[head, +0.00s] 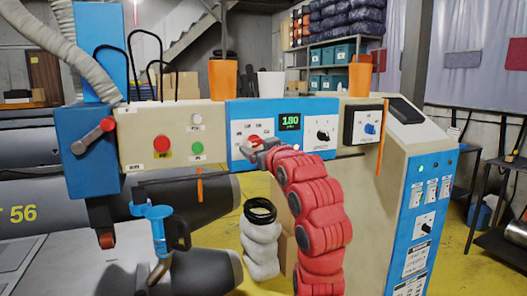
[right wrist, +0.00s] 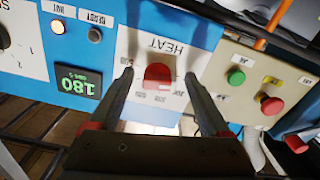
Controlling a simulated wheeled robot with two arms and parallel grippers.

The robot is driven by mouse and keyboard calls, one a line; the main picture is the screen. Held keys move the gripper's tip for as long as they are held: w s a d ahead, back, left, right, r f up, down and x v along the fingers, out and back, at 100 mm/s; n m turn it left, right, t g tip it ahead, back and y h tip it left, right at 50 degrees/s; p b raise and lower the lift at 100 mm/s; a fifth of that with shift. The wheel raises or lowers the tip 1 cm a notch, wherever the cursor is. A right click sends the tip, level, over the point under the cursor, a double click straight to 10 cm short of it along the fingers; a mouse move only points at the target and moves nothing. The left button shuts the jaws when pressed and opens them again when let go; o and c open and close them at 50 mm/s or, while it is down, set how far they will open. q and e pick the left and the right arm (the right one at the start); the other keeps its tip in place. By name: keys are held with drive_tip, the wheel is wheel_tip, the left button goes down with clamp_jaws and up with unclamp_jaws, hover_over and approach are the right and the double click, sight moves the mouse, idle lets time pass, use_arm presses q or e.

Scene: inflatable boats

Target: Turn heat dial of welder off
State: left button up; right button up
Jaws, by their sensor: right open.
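The heat dial (head: 253,140) is a red knob on a white plate in the blue panel of the welder (head: 160,125). In the right wrist view the red heat dial (right wrist: 158,76) shows upside down under the word HEAT. My right gripper (head: 262,152) is at the panel front and partly covers the plate. In the right wrist view its two fingers (right wrist: 159,75) are open, one on each side of the dial, with gaps to it. The dial's exact setting is too small to read. My left gripper is not in view.
Beside the dial are a green-lit 180 display (head: 290,122), a black knob (head: 323,135) and a blue knob (head: 370,129). A red button (head: 162,144) and green button (head: 197,148) sit left. Orange cups (head: 223,80) stand on top. A blue clamp handle (head: 155,215) stands below left.

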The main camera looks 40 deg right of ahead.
drive_tip(key=v, duration=1.7)
drive_tip(key=shift+s, duration=0.15)
drive_tip(key=shift+d, duration=0.1)
